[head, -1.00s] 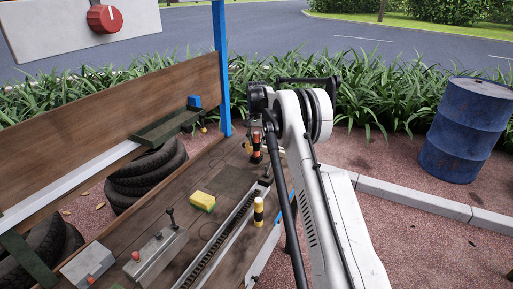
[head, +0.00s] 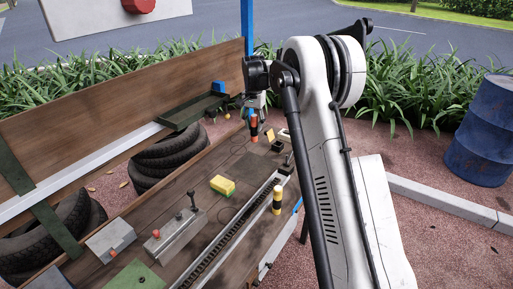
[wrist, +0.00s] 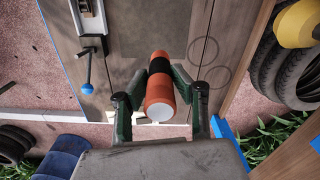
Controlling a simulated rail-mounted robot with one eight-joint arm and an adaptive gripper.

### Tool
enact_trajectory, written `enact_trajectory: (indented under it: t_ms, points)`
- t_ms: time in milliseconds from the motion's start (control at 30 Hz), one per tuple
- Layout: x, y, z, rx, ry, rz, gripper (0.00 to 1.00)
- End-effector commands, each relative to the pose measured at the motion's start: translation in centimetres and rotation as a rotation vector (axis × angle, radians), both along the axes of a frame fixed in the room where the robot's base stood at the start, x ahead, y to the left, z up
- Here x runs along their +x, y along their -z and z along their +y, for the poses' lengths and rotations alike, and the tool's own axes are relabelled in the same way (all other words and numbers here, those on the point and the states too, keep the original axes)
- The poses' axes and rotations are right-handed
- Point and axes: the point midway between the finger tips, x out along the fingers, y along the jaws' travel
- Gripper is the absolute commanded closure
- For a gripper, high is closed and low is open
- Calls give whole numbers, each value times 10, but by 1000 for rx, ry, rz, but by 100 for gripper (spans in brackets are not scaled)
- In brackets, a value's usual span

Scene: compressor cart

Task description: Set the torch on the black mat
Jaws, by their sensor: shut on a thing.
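The torch (head: 254,127) is an orange-red cylinder with a black middle band and a pale end. It shows large in the wrist view (wrist: 158,100). My gripper (wrist: 160,90) is shut on it, one finger on each side; in the head view my gripper (head: 254,113) is small and partly hidden by my arm. The torch is over the far part of the bench; I cannot tell its exact height. The black mat (head: 248,165) looks like a dark flat rectangle on the bench, nearer than the torch in the head view. In the wrist view the mat (wrist: 138,32) lies beyond the torch, partly covered by it.
A yellow sponge (head: 222,186) lies near the mat. Small items, including a black one (head: 277,146), sit at the bench's far right.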

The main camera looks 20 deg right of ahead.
Motion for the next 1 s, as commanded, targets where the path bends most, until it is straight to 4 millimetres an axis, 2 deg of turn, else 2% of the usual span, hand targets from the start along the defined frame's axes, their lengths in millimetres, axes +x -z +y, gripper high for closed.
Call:
enact_trajectory:
  t_ms: [100,300,600,833,1000]
  points:
    - [-19,0,14,0,-2,0,100]
    - [-37,13,25,-1,-1,1,100]
    - [-38,62,25,-1,-1,1,100]
    - [-38,77,25,-1,-1,1,100]
    - [-38,99,25,-1,-1,1,100]
